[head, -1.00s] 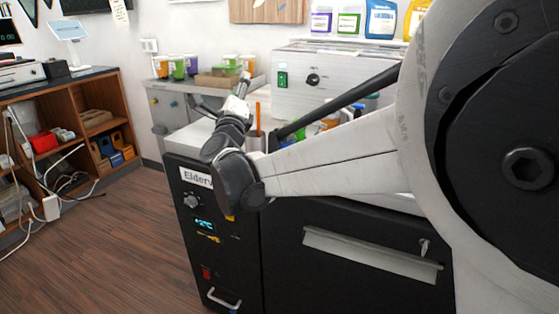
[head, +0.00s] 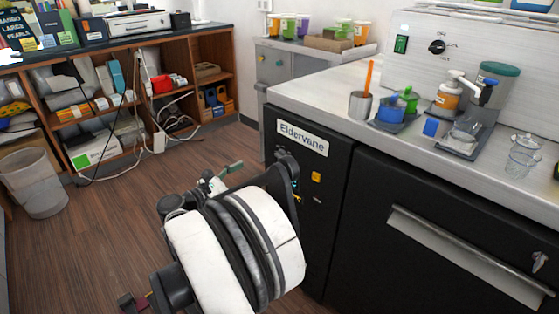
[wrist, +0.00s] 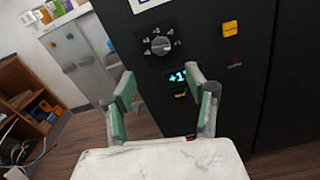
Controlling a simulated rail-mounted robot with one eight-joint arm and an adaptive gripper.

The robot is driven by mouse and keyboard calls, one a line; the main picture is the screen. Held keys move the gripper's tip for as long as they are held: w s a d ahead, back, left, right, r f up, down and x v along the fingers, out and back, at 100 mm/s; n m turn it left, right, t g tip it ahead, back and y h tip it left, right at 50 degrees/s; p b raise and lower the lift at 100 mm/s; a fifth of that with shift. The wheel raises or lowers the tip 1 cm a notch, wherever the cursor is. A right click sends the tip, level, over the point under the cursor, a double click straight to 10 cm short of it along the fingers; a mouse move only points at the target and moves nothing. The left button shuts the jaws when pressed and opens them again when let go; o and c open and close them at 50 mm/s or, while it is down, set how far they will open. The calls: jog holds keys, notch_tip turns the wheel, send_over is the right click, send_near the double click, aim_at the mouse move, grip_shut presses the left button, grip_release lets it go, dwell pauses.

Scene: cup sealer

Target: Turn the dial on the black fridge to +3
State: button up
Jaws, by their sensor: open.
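The black fridge (head: 330,215) stands under the steel counter, with an "Eldervane" label on its front. Its round grey dial (wrist: 160,45), with printed marks around it, shows in the wrist view; my arm hides it in the head view. Below the dial, a lit blue display (wrist: 178,76) seems to read "+1", partly covered by a finger. My gripper (wrist: 158,92) is open and empty, its two green-padded fingers below the dial in the picture and apart from it. In the head view my gripper (head: 226,176) is at the left of the fridge front.
A yellow square (wrist: 230,28) is on the panel right of the dial. A drawer handle (head: 465,255) sticks out at the right. The counter above holds several cups and bottles. Open wooden floor (head: 90,235) lies left of the fridge.

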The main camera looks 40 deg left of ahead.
aim_at(278, 157)
jog(key=w+b, duration=0.1)
jog(key=w, duration=0.3)
jog(key=w+d+b, duration=0.1)
jog(key=w, duration=0.4)
jog(key=w+d+b, duration=0.1)
jog(key=w, duration=0.3)
jog(key=shift+w+f, duration=0.2)
jog(key=c, duration=1.1)
